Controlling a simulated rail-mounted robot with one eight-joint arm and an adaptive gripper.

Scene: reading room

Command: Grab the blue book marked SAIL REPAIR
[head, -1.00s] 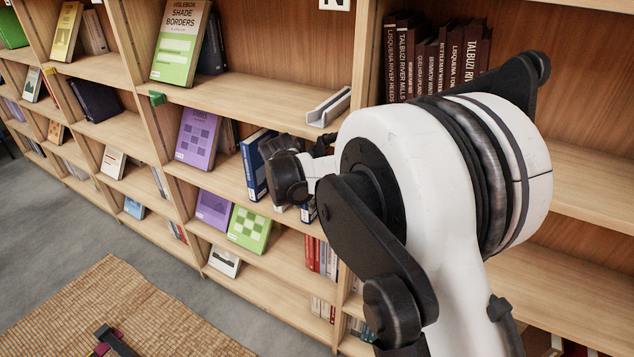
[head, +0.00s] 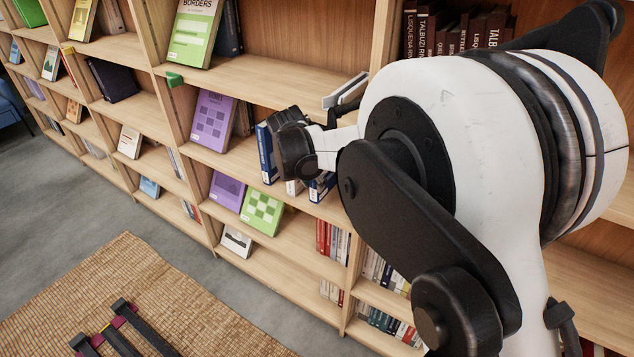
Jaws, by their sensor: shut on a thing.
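My gripper shows only in part: a dark wrist piece (head: 293,150) stands in front of the middle shelf, and black finger-like parts (head: 350,95) rise behind my white arm link. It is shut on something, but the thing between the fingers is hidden. An upright blue book (head: 267,152) stands just left of the wrist. Another blue book (head: 322,187) shows below the link, beside a white one (head: 294,187). I cannot read SAIL REPAIR on any spine, so I cannot tell which book it is.
A purple book (head: 211,120) faces out left of the wrist. A green checked book (head: 262,211) stands one shelf lower. Dark books (head: 455,35) stand upper right. A woven mat (head: 130,285) covers the floor.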

